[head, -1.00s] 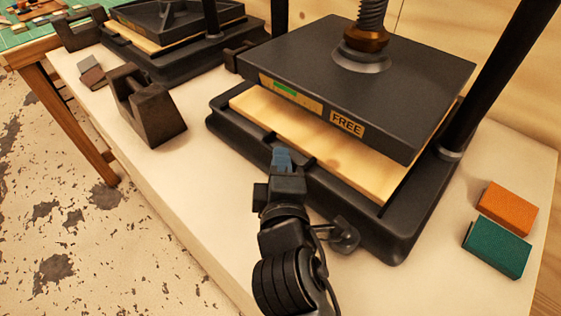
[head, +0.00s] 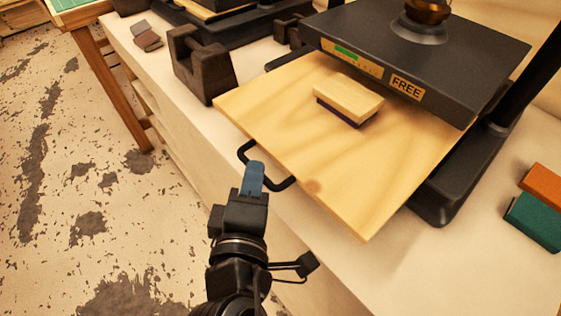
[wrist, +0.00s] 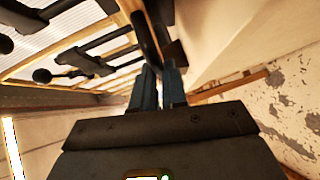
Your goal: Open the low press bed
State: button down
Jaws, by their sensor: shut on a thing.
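The low press (head: 430,55) is black, with a plate labelled FREE and a small green mark. Its pale wooden bed (head: 290,135) is slid out from under the plate and reaches over the table's front edge. A black handle (head: 282,184) is fixed to the bed's front edge. My gripper (head: 253,178) is shut on the handle; its blue fingertips hide part of the bar. In the wrist view the blue fingers (wrist: 158,85) close around a dark bar. A small wooden block with a dark underside (head: 348,99) lies on the bed, in front of the plate.
An orange block (head: 541,186) and a green block (head: 534,220) lie on the table at the right. A dark notched metal block (head: 201,65) stands left of the bed. Another press (head: 230,22) is behind it. Open floor (head: 60,190) lies at the left.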

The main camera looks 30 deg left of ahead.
jog(key=s+a, duration=0.2)
jog(key=s, duration=0.4)
jog(key=shift+b, duration=0.3)
jog(key=c, duration=1.2)
grip_release()
jog(key=shift+o, duration=0.2)
jog(key=b+v, duration=0.1)
jog(key=v, duration=0.7)
jog(key=shift+w, duration=0.1)
